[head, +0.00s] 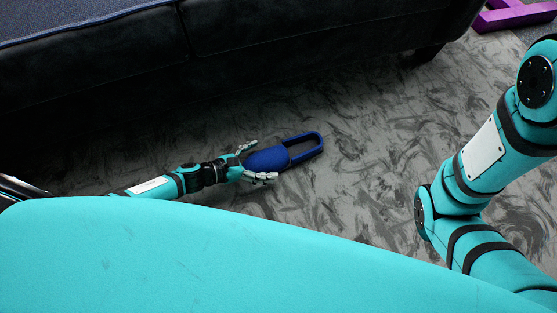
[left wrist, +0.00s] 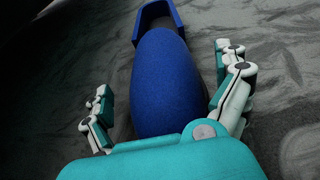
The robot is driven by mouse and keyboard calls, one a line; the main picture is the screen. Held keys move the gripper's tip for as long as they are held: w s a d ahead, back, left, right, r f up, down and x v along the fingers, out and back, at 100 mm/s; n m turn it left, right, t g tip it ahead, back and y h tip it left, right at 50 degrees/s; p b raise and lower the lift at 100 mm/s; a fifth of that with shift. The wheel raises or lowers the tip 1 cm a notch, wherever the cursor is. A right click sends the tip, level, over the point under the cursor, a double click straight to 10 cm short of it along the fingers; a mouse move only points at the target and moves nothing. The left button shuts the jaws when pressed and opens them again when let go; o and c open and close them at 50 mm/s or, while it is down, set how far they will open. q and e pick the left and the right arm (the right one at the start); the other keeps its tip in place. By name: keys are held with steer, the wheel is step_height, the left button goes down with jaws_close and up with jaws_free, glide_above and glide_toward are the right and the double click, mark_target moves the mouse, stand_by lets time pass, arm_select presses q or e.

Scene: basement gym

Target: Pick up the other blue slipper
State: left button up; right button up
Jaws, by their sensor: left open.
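One blue slipper (head: 267,159) lies on the floor in front of the dark sofa, its closed toe toward my left gripper and its open heel end pointing to the upper right. My left gripper (head: 259,163) is open, with one finger on each side of the slipper's toe. In the left wrist view the slipper (left wrist: 160,85) runs between the two spread fingers (left wrist: 165,95), with a visible gap on both sides. No second slipper shows. My right arm is at the right edge, and its gripper is out of the picture.
The dark sofa (head: 290,30) stands along the top, close behind the slipper, with a short leg (head: 428,53) at its right end. A purple object (head: 515,15) lies at the top right. The grey patterned floor (head: 370,130) right of the slipper is clear.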

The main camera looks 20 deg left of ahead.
arm_select(q)
steer(key=shift+w+d+f, duration=0.25)
steer(key=shift+w+d, duration=0.15)
steer(key=c, duration=1.1)
steer(key=shift+r, duration=0.1)
